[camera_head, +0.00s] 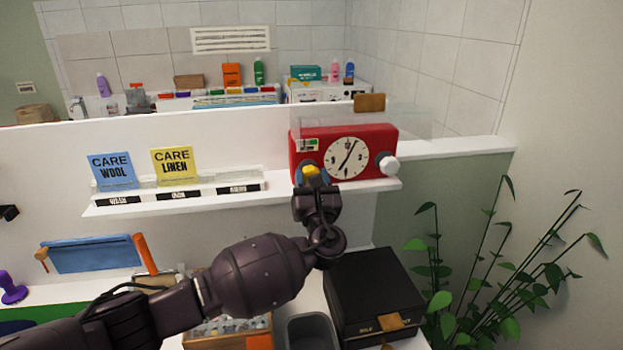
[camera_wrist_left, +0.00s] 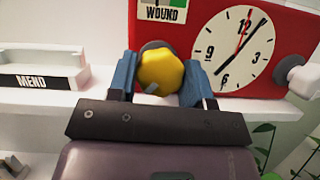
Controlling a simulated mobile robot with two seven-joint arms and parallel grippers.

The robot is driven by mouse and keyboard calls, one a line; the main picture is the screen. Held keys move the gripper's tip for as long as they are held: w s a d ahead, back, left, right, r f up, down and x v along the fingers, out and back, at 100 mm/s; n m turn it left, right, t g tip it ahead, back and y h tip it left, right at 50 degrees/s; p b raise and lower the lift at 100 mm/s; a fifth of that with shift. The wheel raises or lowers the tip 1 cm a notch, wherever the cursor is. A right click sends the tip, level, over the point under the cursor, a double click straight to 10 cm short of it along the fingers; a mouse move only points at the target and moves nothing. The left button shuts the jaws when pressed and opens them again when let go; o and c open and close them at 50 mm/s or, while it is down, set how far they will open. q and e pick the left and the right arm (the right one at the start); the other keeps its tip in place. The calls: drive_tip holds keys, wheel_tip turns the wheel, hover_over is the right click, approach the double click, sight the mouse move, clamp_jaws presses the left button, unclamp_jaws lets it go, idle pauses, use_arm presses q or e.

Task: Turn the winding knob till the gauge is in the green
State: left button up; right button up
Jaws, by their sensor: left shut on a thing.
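A red clock (camera_head: 382,141) with a round white dial stands on the white wall shelf. Its yellow winding knob (camera_wrist_left: 160,71) is at the lower left of the front, left of the dial. My left gripper (camera_head: 311,176) is shut on this knob; in the left wrist view its blue fingers (camera_wrist_left: 158,82) sit on both sides of it. The gauge (camera_head: 307,145) is a small window above the knob. In the left wrist view a "WOUND" label (camera_wrist_left: 164,14) shows under it, with some green at the cut-off top edge. I cannot read its pointer. My right gripper is out of view.
A white knob (camera_head: 388,164) sticks out at the clock's right side. Blue and yellow care cards (camera_head: 174,166) stand left on the shelf. A black box (camera_head: 372,290) is below, and a leafy plant (camera_head: 500,270) is at the right.

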use_arm(q)
drive_tip(key=m+h, duration=0.2)
drive_tip(key=m, duration=0.1)
drive_tip(key=m+h, duration=0.2)
drive_tip(key=m, duration=0.2)
drive_tip(key=shift+f, duration=0.15)
idle(0.3)
drive_tip(key=o, duration=0.9)
drive_tip(key=shift+a, duration=0.1)
drive_tip(key=v, duration=0.5)
drive_tip(key=b+v, duration=0.1)
drive_tip(key=v, duration=0.4)
drive_tip(key=shift+s+b, duration=0.3)
drive_tip(key=shift+s, duration=0.15)
